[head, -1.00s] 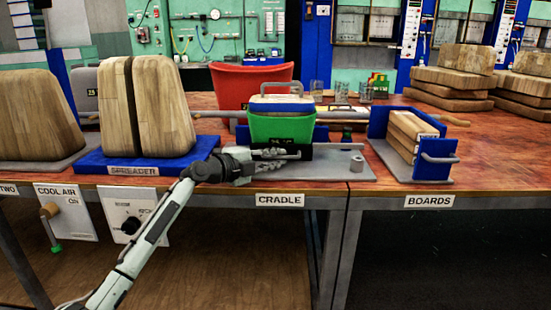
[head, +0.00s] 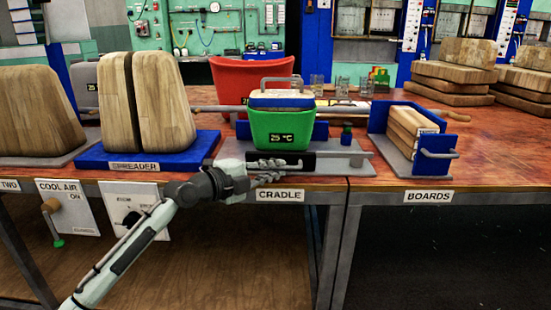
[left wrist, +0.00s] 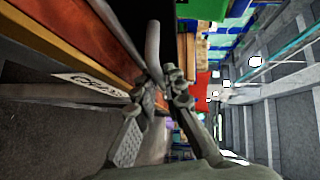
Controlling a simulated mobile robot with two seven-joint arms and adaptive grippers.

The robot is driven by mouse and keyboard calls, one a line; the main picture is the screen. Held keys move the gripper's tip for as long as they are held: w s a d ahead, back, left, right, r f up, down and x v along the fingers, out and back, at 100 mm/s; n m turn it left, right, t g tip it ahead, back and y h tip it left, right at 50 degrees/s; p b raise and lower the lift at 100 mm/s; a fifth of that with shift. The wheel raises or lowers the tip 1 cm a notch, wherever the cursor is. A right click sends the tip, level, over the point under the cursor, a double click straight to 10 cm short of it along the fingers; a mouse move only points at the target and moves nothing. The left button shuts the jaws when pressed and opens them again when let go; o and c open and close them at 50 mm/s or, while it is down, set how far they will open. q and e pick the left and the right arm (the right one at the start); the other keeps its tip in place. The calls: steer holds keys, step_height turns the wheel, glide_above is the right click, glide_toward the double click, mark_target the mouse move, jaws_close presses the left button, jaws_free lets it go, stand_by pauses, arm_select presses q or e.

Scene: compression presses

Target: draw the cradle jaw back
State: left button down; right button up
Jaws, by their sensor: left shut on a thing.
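The cradle (head: 340,168) is a grey plate at the table's front edge, above the CRADLE label (head: 280,196). A green container (head: 280,130) with a 25 °C display, wooden and blue layers on top and a grey handle stands on it. The cradle jaw (head: 299,162) is a dark piece with a grey bar in front of the container, apart from its front face. My left gripper (head: 270,172) is shut on the jaw's grey handle. The left wrist view shows the handle (left wrist: 152,45) between the fingers (left wrist: 162,88). The fingers partly hide the jaw. My right gripper is out of view.
The blue spreader base (head: 150,152) with wooden blocks is left of the cradle. The blue boards holder (head: 436,160) with stacked boards is at right. A red tub (head: 235,82) stands behind.

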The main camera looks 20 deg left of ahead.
arm_select(q)
steer(key=shift+s+d+f, duration=0.1)
steer(key=shift+s+f, duration=0.1)
steer(key=c, duration=1.9)
jaws_free()
steer(key=shift+s+r, duration=0.1)
steer(key=shift+s, duration=0.1)
steer(key=shift+v, duration=6.05)
steer(key=shift+w, duration=0.15)
